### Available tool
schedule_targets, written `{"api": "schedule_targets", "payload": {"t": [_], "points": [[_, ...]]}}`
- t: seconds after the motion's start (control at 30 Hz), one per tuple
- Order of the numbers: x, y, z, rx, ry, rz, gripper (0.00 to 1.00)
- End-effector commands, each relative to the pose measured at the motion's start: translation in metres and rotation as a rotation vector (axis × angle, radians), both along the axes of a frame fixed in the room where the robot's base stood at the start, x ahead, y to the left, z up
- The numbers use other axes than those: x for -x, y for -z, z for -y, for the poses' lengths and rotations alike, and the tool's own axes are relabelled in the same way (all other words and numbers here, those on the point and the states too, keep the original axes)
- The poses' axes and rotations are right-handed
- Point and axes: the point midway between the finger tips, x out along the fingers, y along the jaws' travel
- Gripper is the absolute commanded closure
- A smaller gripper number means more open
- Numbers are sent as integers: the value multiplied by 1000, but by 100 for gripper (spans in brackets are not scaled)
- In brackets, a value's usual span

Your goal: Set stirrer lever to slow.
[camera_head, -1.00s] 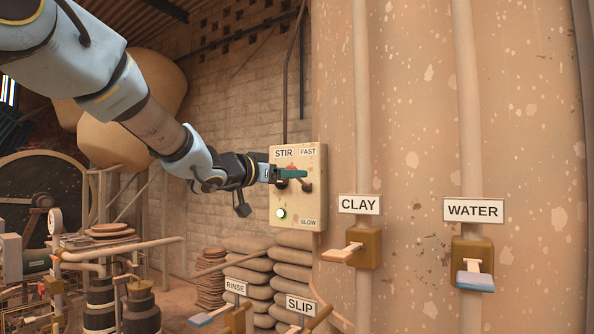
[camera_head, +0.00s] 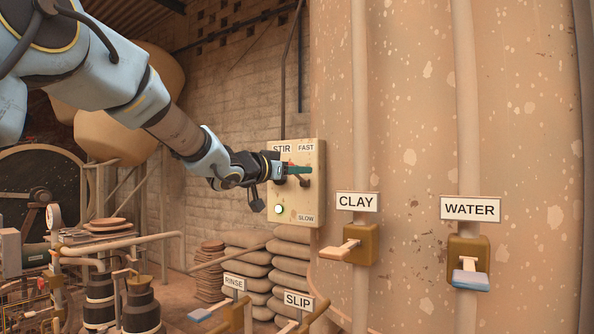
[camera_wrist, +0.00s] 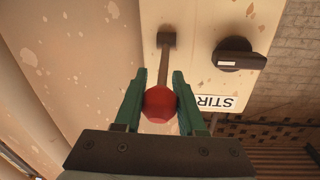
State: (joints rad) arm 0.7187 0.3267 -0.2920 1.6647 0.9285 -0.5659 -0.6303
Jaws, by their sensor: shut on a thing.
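The stirrer panel (camera_head: 312,212) is a cream box with STIR, FAST and SLOW labels, FAST at the top right and SLOW below. Its lever (camera_wrist: 163,70) has a brown shaft and a red ball knob (camera_wrist: 160,103). My gripper (camera_wrist: 160,98) is shut on the red knob, with one green finger on each side. In the head view my gripper (camera_head: 299,170) is at the panel's upper part, just below FAST, and the fingers mostly hide the knob. In the wrist view, which is upside down, the shaft runs from its dark mount to the knob on the STIR label's side.
A dark rotary knob (camera_wrist: 235,53) sits beside the lever on the panel. A white lamp (camera_head: 278,209) is at its lower left. CLAY (camera_head: 361,243) and WATER (camera_head: 468,252) valves stand to the right on pipes. Stacked sacks (camera_head: 290,262) lie below.

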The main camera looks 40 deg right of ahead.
Motion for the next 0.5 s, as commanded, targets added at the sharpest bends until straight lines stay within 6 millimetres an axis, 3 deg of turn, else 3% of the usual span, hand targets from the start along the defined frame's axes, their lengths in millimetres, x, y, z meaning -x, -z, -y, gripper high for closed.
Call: {"api": "schedule_targets", "payload": {"t": [0.03, 0.27, 0.5], "points": [[0, 0, 0, 0, 1, 0, 74], [1, 0, 0, 0, 1, 0, 100], [1, 0, 0, 0, 1, 0, 100]]}}
